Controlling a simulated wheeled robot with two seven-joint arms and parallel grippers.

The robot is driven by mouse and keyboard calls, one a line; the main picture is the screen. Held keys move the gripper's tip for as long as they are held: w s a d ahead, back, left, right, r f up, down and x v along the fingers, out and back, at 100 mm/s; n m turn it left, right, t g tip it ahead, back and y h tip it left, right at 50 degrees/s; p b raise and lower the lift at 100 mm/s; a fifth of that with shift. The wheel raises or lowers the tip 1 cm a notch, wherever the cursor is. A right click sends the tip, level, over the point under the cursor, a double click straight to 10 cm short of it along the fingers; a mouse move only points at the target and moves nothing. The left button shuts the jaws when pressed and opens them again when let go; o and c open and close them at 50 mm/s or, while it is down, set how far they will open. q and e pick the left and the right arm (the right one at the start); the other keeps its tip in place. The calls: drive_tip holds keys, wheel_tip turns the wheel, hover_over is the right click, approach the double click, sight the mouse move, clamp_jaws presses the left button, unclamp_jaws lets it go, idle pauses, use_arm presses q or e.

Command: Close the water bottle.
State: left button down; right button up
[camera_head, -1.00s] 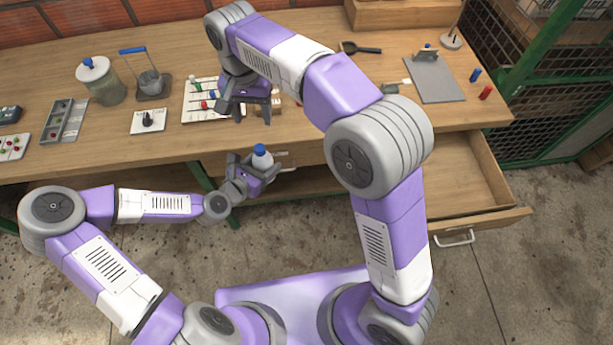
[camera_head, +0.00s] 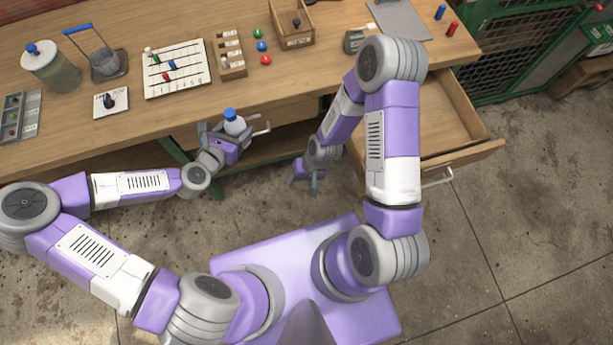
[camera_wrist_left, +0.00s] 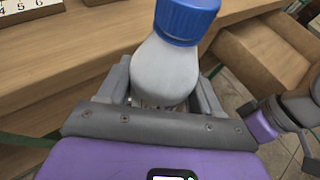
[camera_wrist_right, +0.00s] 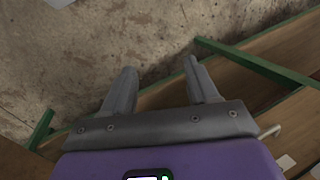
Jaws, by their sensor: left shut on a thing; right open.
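The water bottle (camera_head: 235,126) is white with a blue cap (camera_head: 231,114) on its top. My left gripper (camera_head: 226,132) is shut on the bottle and holds it in front of the table edge. In the left wrist view the bottle (camera_wrist_left: 165,72) stands between the fingers, and the blue cap (camera_wrist_left: 187,20) sits on its neck. I cannot tell whether the cap is screwed tight. My right gripper (camera_head: 306,184) is empty and open, low in front of the table and right of the bottle.
The wooden table (camera_head: 290,80) carries a white peg board (camera_head: 177,69), a wooden box (camera_head: 292,25), a glass jar (camera_head: 52,68) and several small coloured discs. An open drawer (camera_head: 450,120) juts out at the right. The floor between the grippers is clear.

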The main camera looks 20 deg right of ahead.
drive_tip(key=s+f, duration=0.1)
drive_tip(key=s, duration=0.5)
drive_tip(key=shift+a+f+m+t, duration=0.2)
drive_tip(key=shift+m+t, duration=0.1)
use_arm(q)
drive_tip(key=shift+r, duration=0.1)
